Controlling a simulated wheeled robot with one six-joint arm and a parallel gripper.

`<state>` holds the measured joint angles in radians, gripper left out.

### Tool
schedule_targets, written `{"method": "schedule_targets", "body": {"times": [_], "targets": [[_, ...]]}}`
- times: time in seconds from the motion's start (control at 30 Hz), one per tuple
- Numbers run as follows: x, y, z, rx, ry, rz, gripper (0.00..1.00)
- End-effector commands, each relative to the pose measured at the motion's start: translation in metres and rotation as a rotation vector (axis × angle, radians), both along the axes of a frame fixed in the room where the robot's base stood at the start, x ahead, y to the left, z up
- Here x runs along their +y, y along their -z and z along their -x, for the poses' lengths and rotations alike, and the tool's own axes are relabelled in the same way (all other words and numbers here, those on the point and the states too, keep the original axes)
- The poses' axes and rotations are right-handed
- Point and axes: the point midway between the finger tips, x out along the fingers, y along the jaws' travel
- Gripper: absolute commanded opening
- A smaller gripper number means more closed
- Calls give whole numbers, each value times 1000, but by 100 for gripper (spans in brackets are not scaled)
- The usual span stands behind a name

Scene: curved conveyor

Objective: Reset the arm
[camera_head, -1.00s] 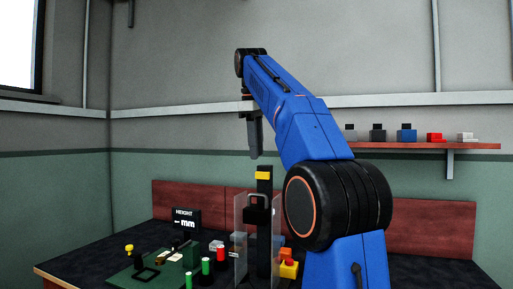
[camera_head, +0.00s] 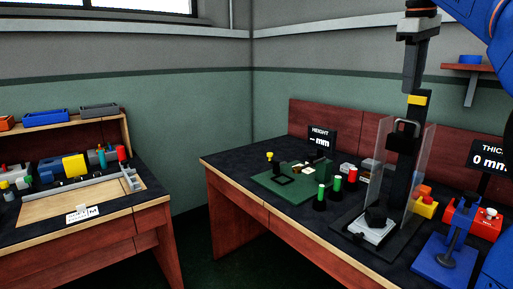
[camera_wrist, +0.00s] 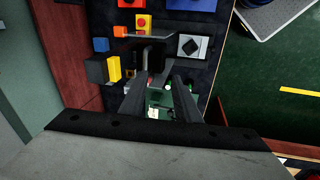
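My gripper (camera_head: 411,88) hangs pointing down from my blue arm at the upper right of the head view. It is just above the yellow-topped black column of a guarded press-like station (camera_head: 392,205), apparently clear of it. In the wrist view, my gripper's two dark fingers (camera_wrist: 160,80) stand apart with nothing between them. Bench parts show far below through the gap. Much of my arm is outside the head view.
The right bench holds a green fixture board (camera_head: 285,185), green and red buttons, a height display (camera_head: 320,139) and a blue device (camera_head: 447,260). A wall shelf (camera_head: 470,68) is near my arm. A left bench (camera_head: 110,222) holds several coloured parts. Floor lies between the benches.

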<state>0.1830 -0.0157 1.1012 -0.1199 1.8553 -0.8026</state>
Motion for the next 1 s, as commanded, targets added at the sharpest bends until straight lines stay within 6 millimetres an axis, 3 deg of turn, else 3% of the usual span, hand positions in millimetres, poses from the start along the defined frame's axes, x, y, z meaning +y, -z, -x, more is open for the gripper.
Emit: {"method": "schedule_targets", "body": {"times": [0.27, 0.47, 0.77, 1.0], "targets": [[34, 66, 48, -72, 99, -44, 29], [57, 127, 87, -124, 179, -88, 29], [87, 237, 153, -193, 307, -167, 29], [106, 337, 211, -239, 414, -239, 29]]}}
